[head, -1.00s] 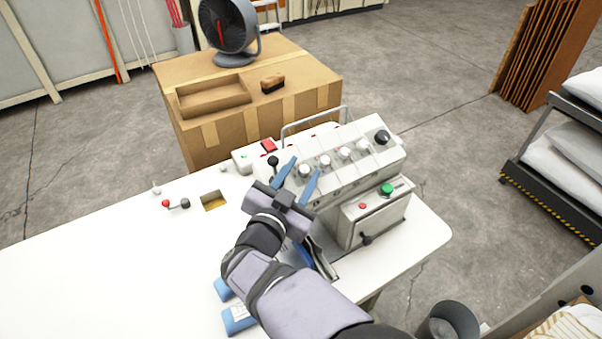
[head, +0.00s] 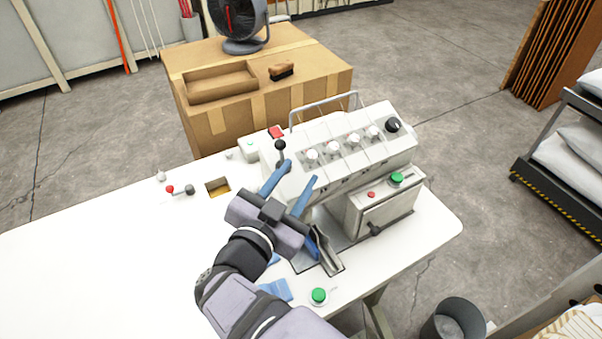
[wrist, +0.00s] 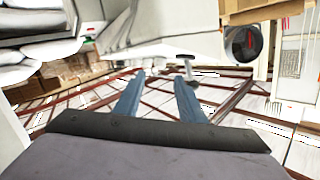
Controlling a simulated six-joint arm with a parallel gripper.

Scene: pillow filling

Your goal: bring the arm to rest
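My gripper (head: 293,178) is raised over the white table (head: 110,265), in front of the white machine (head: 345,150). Its two blue fingers are spread apart with nothing visible between them. The fingers also show apart in the wrist view (wrist: 158,85). The fingertips overlap the machine's front edge in the head view, and I cannot tell whether they touch it. A black-knobbed lever (head: 281,147) stands just beyond the left finger. My forearm covers part of the table's front.
A green button (head: 318,296) and a blue item (head: 277,290) are beside my arm. A small lever with a red knob (head: 170,189) is at left. A cardboard box (head: 300,85) carries a fan (head: 240,20) and a brush (head: 281,71). The table's left is clear.

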